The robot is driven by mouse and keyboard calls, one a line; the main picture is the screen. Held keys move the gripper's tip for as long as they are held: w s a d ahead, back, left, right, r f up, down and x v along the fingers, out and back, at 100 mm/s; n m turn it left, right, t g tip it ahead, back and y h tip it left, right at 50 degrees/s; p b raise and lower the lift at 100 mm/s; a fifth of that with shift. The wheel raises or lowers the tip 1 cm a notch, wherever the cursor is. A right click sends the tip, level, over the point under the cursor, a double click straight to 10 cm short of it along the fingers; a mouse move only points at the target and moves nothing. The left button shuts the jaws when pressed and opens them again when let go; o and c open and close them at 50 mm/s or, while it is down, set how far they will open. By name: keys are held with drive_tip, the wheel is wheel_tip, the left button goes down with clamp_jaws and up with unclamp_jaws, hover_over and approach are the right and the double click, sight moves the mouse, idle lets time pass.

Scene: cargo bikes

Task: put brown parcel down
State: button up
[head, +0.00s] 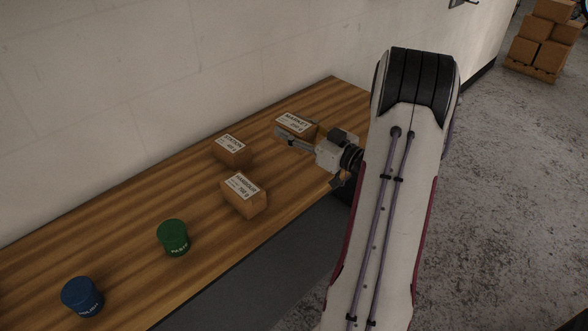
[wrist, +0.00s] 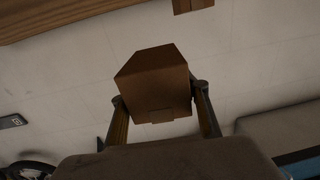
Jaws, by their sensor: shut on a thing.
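In the wrist view a plain brown parcel (wrist: 150,78) sits between the two fingers of my gripper (wrist: 158,94), which is shut on it. In the head view my gripper (head: 297,142) is over the far part of the wooden bench, by the brown parcel labelled MARKET (head: 297,122). That parcel appears to be the held one, partly hidden behind a finger. Whether its underside touches the bench cannot be told.
Brown parcels labelled STATION (head: 233,152) and HARBOUR (head: 245,198) stand on the wooden bench (head: 120,222). A green tin (head: 173,238) and a blue tin (head: 83,297) stand nearer. A pale wall (head: 150,90) runs behind. Bench between tins and parcels is bare.

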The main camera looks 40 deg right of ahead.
idle(0.3)
drive_tip(key=shift+f, duration=2.5)
drive_tip(key=shift+f, duration=2.3)
drive_tip(key=shift+f, duration=0.2)
drive_tip(key=o, duration=1.3)
drive_tip(key=shift+s, duration=0.15)
drive_tip(key=shift+s+d, duration=0.2)
drive_tip(key=shift+s, duration=3.55)
